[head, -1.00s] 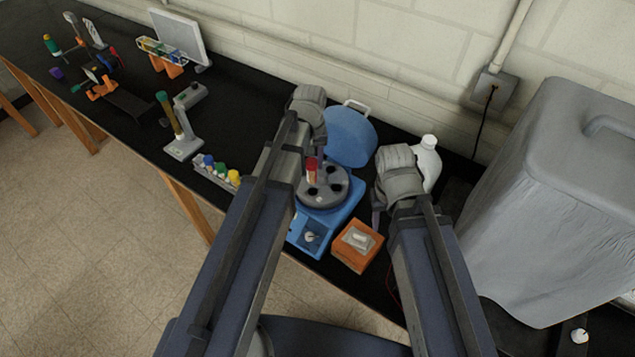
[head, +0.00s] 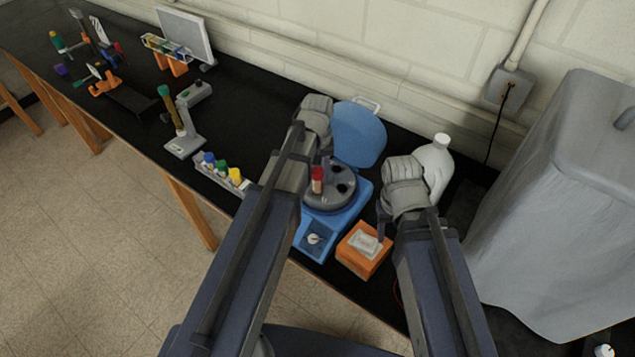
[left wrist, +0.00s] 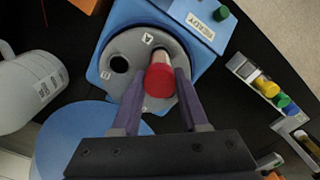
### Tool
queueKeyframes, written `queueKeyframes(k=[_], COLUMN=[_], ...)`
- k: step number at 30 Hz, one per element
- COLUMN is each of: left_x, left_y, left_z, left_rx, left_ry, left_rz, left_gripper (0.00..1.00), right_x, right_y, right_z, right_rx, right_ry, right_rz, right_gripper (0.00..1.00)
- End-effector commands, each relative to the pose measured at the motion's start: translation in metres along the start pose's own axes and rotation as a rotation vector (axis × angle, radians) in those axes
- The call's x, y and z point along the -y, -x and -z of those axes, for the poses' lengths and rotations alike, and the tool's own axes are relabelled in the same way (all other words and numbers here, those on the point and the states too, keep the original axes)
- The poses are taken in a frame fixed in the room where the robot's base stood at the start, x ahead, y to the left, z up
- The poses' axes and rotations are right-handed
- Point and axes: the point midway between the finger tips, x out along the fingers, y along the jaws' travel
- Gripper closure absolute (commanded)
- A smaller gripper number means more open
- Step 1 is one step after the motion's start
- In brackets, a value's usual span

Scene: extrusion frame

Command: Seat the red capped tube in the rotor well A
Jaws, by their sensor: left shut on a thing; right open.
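The red capped tube (head: 317,174) is at the grey rotor (head: 340,201) of the blue centrifuge (head: 323,236). My left gripper (left wrist: 161,76) is shut on the tube; its purple fingers flank the red cap (left wrist: 159,82) in the left wrist view. The tube's pale body points down toward the rotor near the label A (left wrist: 148,38). Its lower end is hidden, so I cannot tell whether it is inside the well. Another dark well (left wrist: 119,64) is empty. My right gripper (head: 381,226) is open and empty, right of the centrifuge.
The blue lid (head: 359,134) stands open behind the rotor. An orange box (head: 362,252) sits in front of my right gripper, and a white bottle (head: 436,165) behind it. A rack of colored caps (head: 220,172) is to the left. A grey covered case (head: 550,210) fills the right.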

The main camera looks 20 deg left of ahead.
Motion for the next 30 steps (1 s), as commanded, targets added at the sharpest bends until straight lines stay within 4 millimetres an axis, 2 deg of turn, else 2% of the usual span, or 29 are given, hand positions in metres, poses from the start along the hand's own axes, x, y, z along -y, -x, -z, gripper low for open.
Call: queueKeyframes(k=[10,24,25,30], left_x=[0.0,0.0,0.0,0.0], left_y=[-0.036,-0.041,-0.04,-0.04], left_z=[0.0,0.0,0.0,0.0], left_rx=[0.0,0.0,0.0,0.0], left_ry=[0.0,0.0,0.0,0.0], left_rz=[0.0,0.0,0.0,0.0], left_gripper=[1.0,1.0,0.54,0.35], right_x=[0.003,0.004,0.004,0.004], right_y=[-0.036,-0.041,-0.04,-0.039], right_z=[0.003,0.003,0.003,0.003], right_rx=[-0.001,-0.002,-0.001,-0.001], right_ry=[-0.003,-0.003,-0.003,-0.003], right_rz=[0.0,0.0,0.0,0.0], right_gripper=[0.5,0.5,0.5,0.5])
